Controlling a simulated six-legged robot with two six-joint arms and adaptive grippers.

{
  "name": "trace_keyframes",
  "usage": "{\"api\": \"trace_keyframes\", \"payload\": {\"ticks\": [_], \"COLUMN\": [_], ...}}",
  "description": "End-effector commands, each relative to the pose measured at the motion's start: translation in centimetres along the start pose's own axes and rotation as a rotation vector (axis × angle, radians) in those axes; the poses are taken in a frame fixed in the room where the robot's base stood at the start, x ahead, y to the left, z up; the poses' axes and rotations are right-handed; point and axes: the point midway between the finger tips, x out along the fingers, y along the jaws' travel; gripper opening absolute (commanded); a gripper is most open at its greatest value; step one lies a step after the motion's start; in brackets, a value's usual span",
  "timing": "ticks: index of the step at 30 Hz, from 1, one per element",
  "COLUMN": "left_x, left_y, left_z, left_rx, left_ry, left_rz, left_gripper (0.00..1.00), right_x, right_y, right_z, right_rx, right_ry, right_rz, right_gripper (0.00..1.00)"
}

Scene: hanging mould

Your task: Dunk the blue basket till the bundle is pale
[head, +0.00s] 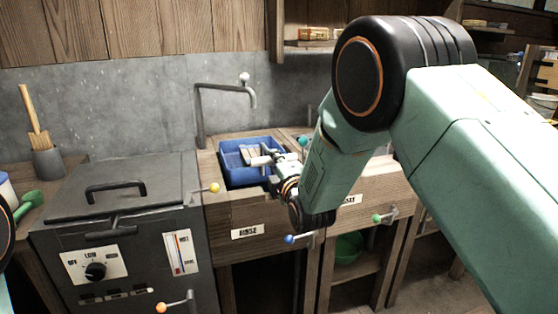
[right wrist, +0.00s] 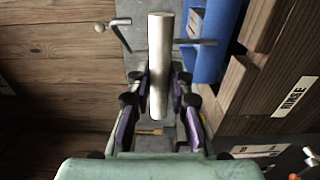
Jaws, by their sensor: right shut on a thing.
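The blue basket (head: 235,178) shows as a blue open-topped box set in the wooden counter above the RINSE label. Its blue side also shows in the right wrist view (right wrist: 212,45). My right gripper (head: 268,160) is over the right part of it. In the right wrist view my right gripper (right wrist: 160,85) is shut on a pale metal bar (right wrist: 159,50), which stands between its purple-padded fingers. Whether the bar belongs to the basket I cannot tell. Pale shapes show inside the blue box, partly behind the gripper; I cannot tell the bundle among them. My left gripper is out of view.
A bent metal tap (head: 225,88) rises behind the blue box. A grey lidded unit (head: 120,210) with a dial and gauge stands left. Ball-ended levers, including a yellow one (head: 214,188) and a blue one (head: 289,239), stick out in front. A shelf hangs above.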

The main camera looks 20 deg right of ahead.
Motion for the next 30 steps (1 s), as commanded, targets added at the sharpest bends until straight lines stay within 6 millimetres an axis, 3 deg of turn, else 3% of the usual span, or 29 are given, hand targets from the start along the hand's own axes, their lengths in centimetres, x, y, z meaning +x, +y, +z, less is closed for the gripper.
{"api": "trace_keyframes", "payload": {"ticks": [2, 12, 30], "left_x": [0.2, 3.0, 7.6], "left_y": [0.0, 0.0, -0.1], "left_z": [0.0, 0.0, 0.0], "left_rx": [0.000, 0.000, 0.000], "left_ry": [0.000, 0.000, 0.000], "left_rz": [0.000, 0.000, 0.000], "left_gripper": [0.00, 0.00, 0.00], "right_x": [0.1, -0.1, 0.0], "right_y": [0.1, -4.4, -10.8], "right_z": [0.0, 0.0, 0.0], "right_rx": [0.001, 0.000, 0.000], "right_ry": [-0.001, 0.000, 0.000], "right_rz": [0.008, -0.007, -0.001], "right_gripper": [0.08, 0.08, 0.08]}}
